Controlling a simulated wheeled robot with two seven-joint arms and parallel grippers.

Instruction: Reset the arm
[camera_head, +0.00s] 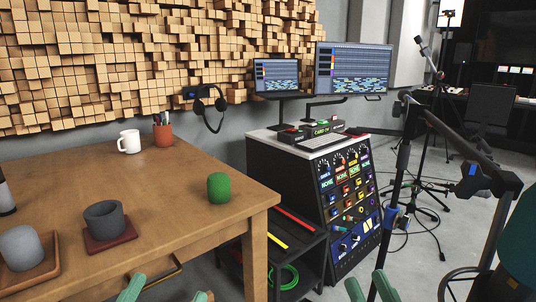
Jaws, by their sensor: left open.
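My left gripper (166,292) shows at the bottom edge, left of centre. Its two green fingertips are wide apart with nothing between them. My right gripper (369,289) shows at the bottom edge, right of centre. Its two green fingertips are apart, with no object seen between them. Both hands and arms are mostly cut off by the bottom edge. No car door is in view.
A wooden table (150,215) fills the left, holding a green cylinder (218,187), grey cups, a white mug (129,142) and a pen pot. A mixing console (347,200) stands centre right. Stands and cables (440,215) are on the right. Grey floor shows between.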

